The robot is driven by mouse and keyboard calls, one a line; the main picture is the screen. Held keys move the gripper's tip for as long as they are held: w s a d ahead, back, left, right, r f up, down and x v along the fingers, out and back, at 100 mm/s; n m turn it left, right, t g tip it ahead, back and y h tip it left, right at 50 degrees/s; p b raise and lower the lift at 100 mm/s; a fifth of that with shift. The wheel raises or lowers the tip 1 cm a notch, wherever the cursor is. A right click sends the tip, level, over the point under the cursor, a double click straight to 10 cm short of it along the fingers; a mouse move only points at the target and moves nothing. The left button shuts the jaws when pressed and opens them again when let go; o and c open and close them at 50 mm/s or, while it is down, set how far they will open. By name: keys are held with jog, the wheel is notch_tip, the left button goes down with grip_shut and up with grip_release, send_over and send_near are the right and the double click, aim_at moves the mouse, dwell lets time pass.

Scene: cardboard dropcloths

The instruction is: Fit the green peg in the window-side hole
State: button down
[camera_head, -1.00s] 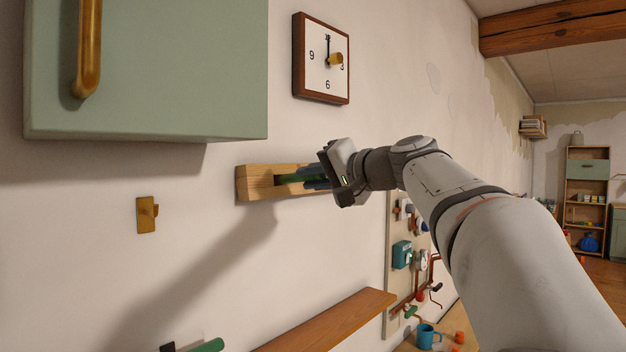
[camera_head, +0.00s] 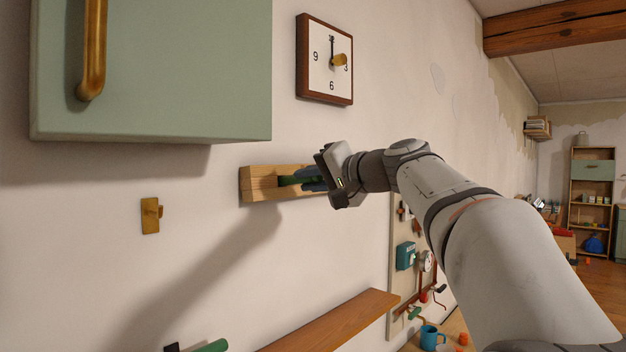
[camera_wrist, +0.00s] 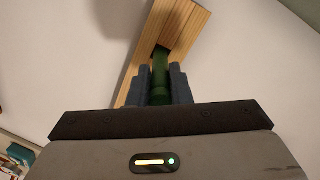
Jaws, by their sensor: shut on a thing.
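A wooden block (camera_head: 258,184) is fixed to the white wall below the clock; it also shows in the wrist view (camera_wrist: 186,27). The green peg (camera_head: 289,181) is held between the two blue-grey fingers of my gripper (camera_head: 312,179). In the wrist view the peg (camera_wrist: 160,72) lies along the gripper's axis, and its far end meets a dark recess in the block. How deep its tip sits in the recess is hidden. My gripper (camera_wrist: 160,85) is shut on the peg, close against the block. No other hole in the block shows clearly.
A green cabinet (camera_head: 150,75) hangs upper left, and a clock (camera_head: 325,60) hangs above the block. A wooden shelf (camera_head: 335,320) lies below. A board with fittings (camera_head: 405,255) is behind my arm.

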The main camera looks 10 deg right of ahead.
aim_at(319, 179)
jog(key=shift+x, duration=1.5)
jog(key=c, duration=1.2)
grip_release()
jog(key=shift+c, duration=0.2)
jog(key=shift+s, duration=0.15)
jog(key=b+v, duration=0.1)
jog(key=v, duration=0.6)
jog(key=shift+s+d+b, duration=0.25)
jog(key=shift+d+b, duration=0.05)
jog(key=shift+b, duration=0.05)
jog(key=shift+f, duration=0.1)
